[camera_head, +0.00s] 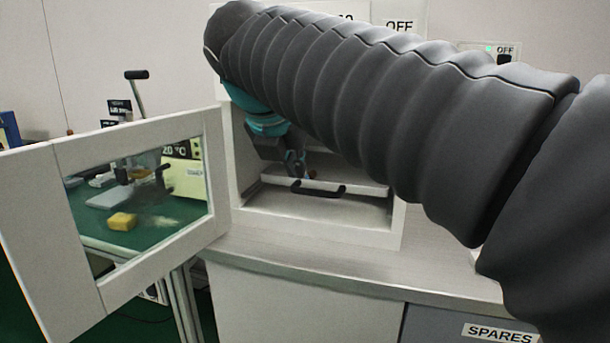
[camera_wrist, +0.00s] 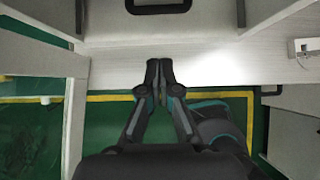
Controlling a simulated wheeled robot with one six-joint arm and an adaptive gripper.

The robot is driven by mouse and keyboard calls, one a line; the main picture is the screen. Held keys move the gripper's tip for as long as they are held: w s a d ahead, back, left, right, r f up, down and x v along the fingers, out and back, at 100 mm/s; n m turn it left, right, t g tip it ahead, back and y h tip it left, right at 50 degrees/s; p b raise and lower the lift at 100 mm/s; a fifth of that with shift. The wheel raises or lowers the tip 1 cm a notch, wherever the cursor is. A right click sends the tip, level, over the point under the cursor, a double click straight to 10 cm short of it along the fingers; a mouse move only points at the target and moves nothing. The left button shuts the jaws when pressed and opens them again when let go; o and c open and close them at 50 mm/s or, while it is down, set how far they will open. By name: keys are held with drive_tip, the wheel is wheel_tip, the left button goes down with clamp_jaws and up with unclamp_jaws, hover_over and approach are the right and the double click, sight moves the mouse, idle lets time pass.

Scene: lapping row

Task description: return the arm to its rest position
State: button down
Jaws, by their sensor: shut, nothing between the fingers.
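My arm, in a dark ribbed sleeve, reaches from the right across the body camera view to the open front of a white cabinet (camera_head: 395,225). My gripper (camera_head: 297,172) is inside or just at the cabinet opening, close to a light tray or drawer with a dark handle (camera_head: 318,190). In the wrist view my gripper (camera_wrist: 159,66) has its fingertips together, with nothing seen between them. There the dark handle (camera_wrist: 158,6) lies beyond the fingertips, apart from them. The sleeve hides part of the cabinet's top and right side.
The cabinet's windowed door (camera_head: 30,190) stands swung open to the left. A green-topped bench with a yellow block (camera_head: 122,221) shows through its window. A pale counter (camera_head: 300,262) runs below the cabinet. A grey front labelled SPARES (camera_head: 430,325) is at lower right.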

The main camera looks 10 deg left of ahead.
drive_tip(key=s+d+f+m+g+y, duration=0.1)
drive_tip(key=s+f+m, duration=0.1)
drive_tip(key=f+m, duration=0.6)
drive_tip(key=s+d+f+m+g+y, duration=0.1)
drive_tip(key=s+d+f+m, duration=0.15)
drive_tip(key=f+m, duration=0.55)
drive_tip(key=s+d+f+m, duration=0.5)
drive_tip(key=s+d+m, duration=0.1)
drive_tip(key=d+m, duration=0.3)
drive_tip(key=s+d+f+m, duration=0.5)
drive_tip(key=s+d+m, duration=0.2)
drive_tip(key=d, duration=0.5)
drive_tip(key=shift+f+m+h, duration=0.3)
drive_tip(key=shift+m, duration=0.7)
drive_tip(key=shift+d, duration=0.1)
